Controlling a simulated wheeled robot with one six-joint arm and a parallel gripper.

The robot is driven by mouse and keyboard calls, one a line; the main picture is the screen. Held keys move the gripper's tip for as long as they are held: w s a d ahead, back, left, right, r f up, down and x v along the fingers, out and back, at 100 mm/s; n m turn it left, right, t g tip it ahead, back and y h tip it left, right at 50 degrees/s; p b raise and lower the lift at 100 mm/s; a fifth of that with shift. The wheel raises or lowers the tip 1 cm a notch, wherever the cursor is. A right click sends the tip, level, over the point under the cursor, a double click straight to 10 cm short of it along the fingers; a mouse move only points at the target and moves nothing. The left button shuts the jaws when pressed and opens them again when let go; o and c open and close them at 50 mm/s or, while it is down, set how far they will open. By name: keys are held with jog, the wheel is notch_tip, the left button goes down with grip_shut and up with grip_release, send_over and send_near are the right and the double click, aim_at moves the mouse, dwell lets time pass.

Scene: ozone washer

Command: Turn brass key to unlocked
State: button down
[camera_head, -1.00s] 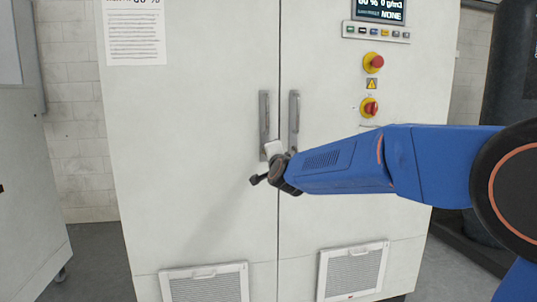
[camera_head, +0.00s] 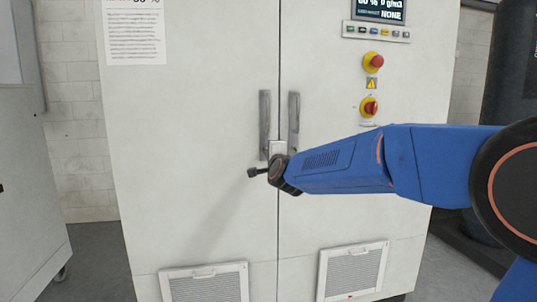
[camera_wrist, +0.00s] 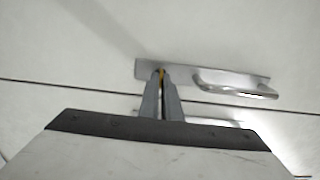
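The brass key (camera_wrist: 162,71) shows in the wrist view only as a small yellow bit between my fingertips, at the end of the left door's silver handle plate (camera_wrist: 149,70). My gripper (camera_wrist: 161,76) has its two grey fingers close together, shut on the key. The fingers hide most of the key, so its exact angle cannot be told. In the head view, the pale body of my gripper (camera_head: 277,147) is in front of the door seam, near the lower end of the left handle (camera_head: 265,125). The fingertips and key are hidden there.
The white cabinet (camera_head: 190,130) has a right door handle (camera_head: 293,120) close beside my gripper. Red emergency-style knobs (camera_head: 371,108) and a display (camera_head: 380,10) are on the right door. Vent grilles (camera_head: 205,284) are low down.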

jog(key=c, duration=2)
grip_release()
jog(key=shift+s, duration=0.1)
jog(key=v, duration=1.7)
jog(key=shift+s+d, duration=0.1)
jog(key=s+d+f+n+g+h, duration=0.1)
jog(key=s+d+f+n+g, duration=0.3)
jog(key=s+d+f, duration=0.4)
jog(key=s+d+f+n+g+h, duration=0.2)
jog(key=s+d+f+n+g, duration=0.2)
jog(key=s+d+f, duration=0.5)
jog(key=s+d+f+n+g+h, duration=0.2)
jog(key=s+d+f+n+g, duration=0.2)
jog(key=s+d, duration=0.9)
jog(key=shift+s+d+f+n+g, duration=0.2)
jog(key=shift+s+f+n, duration=0.55)
jog(key=shift+s+f, duration=0.55)
jog(key=shift+s+d+f+n+g, duration=0.1)
jog(key=shift+s+d+f+n, duration=0.1)
jog(key=shift+s+f+n, duration=0.85)
